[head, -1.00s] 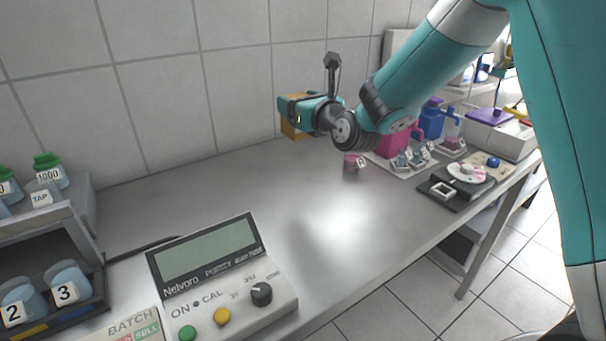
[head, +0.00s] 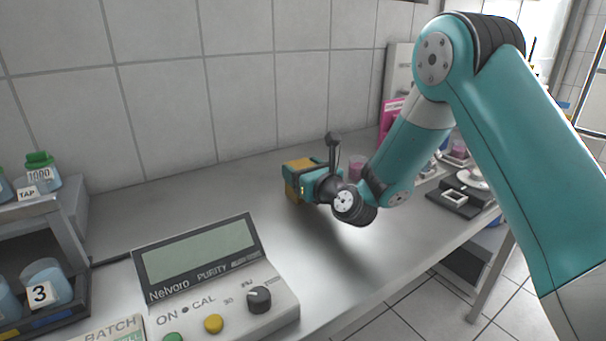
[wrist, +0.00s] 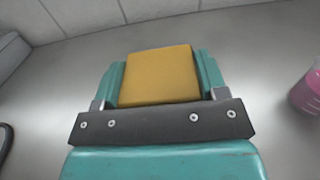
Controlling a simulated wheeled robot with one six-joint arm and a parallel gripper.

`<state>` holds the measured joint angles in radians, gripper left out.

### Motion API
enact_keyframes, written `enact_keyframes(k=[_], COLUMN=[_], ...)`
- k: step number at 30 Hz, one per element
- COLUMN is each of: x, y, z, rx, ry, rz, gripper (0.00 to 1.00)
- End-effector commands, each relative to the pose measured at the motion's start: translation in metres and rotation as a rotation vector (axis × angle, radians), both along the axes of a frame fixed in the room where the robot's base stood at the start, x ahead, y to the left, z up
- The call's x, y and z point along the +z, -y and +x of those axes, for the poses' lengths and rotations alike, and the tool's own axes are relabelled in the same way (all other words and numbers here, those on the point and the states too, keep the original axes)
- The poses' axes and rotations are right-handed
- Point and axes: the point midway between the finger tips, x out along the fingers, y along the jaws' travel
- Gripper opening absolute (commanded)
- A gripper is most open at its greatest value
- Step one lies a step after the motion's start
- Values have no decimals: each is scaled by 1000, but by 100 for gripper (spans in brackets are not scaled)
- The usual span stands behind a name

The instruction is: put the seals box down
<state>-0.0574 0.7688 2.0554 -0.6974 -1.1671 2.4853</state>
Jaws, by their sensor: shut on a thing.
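The seals box is a yellow-orange box (head: 294,188). It also shows in the wrist view (wrist: 160,76), between the two teal fingers. My gripper (head: 300,172) is shut on it, above the grey bench top and left of my arm. The wrist view shows my gripper (wrist: 160,80) with a finger on each side of the box. The box's underside is hidden, so I cannot tell whether it touches the bench.
The bench top (head: 190,205) around the box is clear. A purity meter (head: 215,285) stands at the front left. A beaker with pink liquid (wrist: 308,92) stands to the right of the box. A dark tray with a white square frame (head: 455,198) lies further right.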

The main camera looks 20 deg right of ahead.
Motion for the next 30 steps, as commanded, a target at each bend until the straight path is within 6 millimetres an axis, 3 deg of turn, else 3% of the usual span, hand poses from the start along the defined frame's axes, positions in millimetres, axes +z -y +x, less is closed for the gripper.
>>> enact_keyframes(k=[7, 8, 11, 21, 30], x=[-3, -3, -2, 3, -8], y=[0, 0, 0, 0, 17], z=[0, 0, 0, 0, -49], rx=[0, 0, 0, 1, -2], ry=[0, -1, -1, 0, -2], rz=[-1, -1, -1, 0, 0], gripper=[34, 70, 91, 91, 91])
